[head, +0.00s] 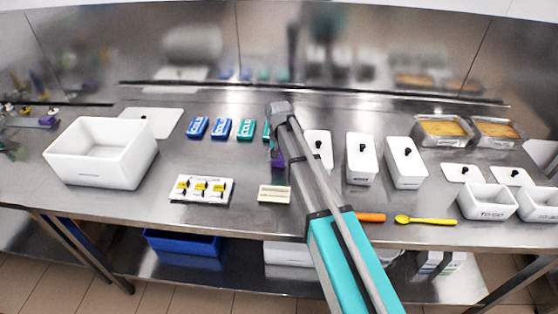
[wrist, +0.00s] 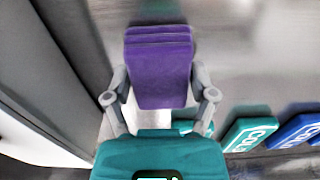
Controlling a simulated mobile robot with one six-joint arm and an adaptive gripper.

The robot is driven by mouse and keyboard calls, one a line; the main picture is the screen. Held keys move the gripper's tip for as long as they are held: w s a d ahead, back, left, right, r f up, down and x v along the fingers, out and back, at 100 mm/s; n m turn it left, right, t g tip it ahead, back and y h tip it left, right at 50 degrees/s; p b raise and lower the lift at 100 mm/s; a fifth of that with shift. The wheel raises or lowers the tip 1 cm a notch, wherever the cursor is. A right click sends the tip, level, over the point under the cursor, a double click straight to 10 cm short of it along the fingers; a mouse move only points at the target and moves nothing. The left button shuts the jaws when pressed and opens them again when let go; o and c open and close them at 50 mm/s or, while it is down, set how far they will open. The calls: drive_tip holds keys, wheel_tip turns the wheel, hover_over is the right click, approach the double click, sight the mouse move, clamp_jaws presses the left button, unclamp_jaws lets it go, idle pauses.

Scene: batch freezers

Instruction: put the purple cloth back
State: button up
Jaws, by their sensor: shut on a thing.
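The purple cloth (wrist: 160,70) is a folded stack of flat layers, held between the two fingers of my gripper (wrist: 160,90) in the wrist view. In the head view only a small part of the purple cloth (head: 278,160) shows beside my arm. My gripper (head: 277,148) is shut on it over the steel counter, right of the cold packs. Whether the cloth touches the counter is hard to tell. My arm hides much of the cloth and the counter around it in the head view.
Blue and teal cold packs (head: 222,128) lie just left of my gripper. White lidded containers (head: 361,160) stand to the right. A small label block (head: 274,194) lies in front. A large white bin (head: 101,153) stands at left. An orange-handled tool (head: 371,217) and yellow spoon (head: 425,221) lie near the front edge.

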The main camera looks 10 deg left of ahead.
drive_tip(key=shift+f, duration=0.15)
drive_tip(key=o, duration=0.9)
wheel_tip(320, 180, up, 12)
drive_tip(key=p, duration=1.2)
idle(1.0)
drive_tip(key=s+d, duration=0.7)
drive_tip(key=d, duration=0.1)
drive_tip(key=s+d, duration=0.7)
drive_tip(key=d, duration=0.2)
drive_tip(key=s+d, duration=0.8)
drive_tip(key=d, duration=0.1)
drive_tip(key=shift+d, duration=0.15)
